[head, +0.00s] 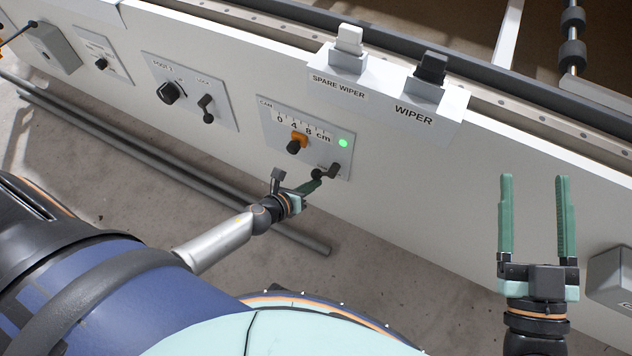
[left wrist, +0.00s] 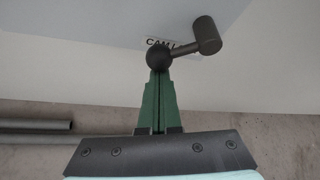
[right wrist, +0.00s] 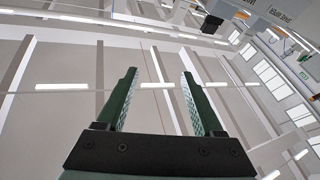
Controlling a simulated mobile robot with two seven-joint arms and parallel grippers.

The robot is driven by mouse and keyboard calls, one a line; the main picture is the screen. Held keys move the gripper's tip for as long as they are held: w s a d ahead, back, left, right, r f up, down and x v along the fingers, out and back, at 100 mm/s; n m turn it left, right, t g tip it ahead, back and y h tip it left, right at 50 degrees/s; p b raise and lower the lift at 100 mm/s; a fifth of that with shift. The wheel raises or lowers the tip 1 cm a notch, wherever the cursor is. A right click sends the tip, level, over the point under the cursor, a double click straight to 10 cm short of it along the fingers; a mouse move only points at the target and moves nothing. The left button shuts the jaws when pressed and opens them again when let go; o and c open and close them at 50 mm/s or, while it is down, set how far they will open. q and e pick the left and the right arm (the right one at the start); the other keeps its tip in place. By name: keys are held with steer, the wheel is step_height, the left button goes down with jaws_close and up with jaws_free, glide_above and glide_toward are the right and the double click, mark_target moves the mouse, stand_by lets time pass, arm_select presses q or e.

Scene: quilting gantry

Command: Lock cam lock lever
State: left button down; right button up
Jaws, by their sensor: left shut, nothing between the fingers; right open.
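The cam lock lever (head: 327,172) is a small dark lever at the lower right of the CAM panel (head: 268,118). My right gripper (head: 534,180) is open and empty, raised at the right, away from the panel.
The CAM panel also carries an orange slider (head: 298,140) under a cm scale and a lit green light (head: 343,143). Wiper (head: 431,70) and spare wiper (head: 348,42) sit in holders above. Another panel with a knob and lever (head: 207,108) lies to the left.

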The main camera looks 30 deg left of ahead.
arm_select(q)
steer(key=a+r+m+y+p, duration=0.1)
steer(key=p, duration=0.1)
steer(key=r+m+y+p, duration=0.2)
steer(key=p, duration=0.1)
steer(key=shift+w+a, duration=0.1)
steer(key=shift+a, duration=0.3)
arm_select(e)
steer(key=s+f+m+g+h, duration=0.1)
steer(key=s+f+g, duration=0.1)
steer(key=f, duration=0.6)
steer(key=s+f+m+g+h, duration=0.1)
steer(key=s+f+m+g, duration=0.1)
steer(key=f+g, duration=0.3)
steer(key=s+f+m+g+h, duration=0.1)
steer(key=s+f+g+h, duration=0.1)
steer(key=f, duration=0.9)
steer(key=shift+s+f+g, duration=0.35)
steer(key=shift+s+g, duration=0.15)
steer(key=shift+g, duration=0.7)
arm_select(q)
steer(key=shift+r+p, duration=0.15)
steer(key=shift+p, duration=0.2)
arm_select(e)
steer(key=shift+r, duration=0.15)
arm_select(q)
steer(key=shift+a, duration=0.1)
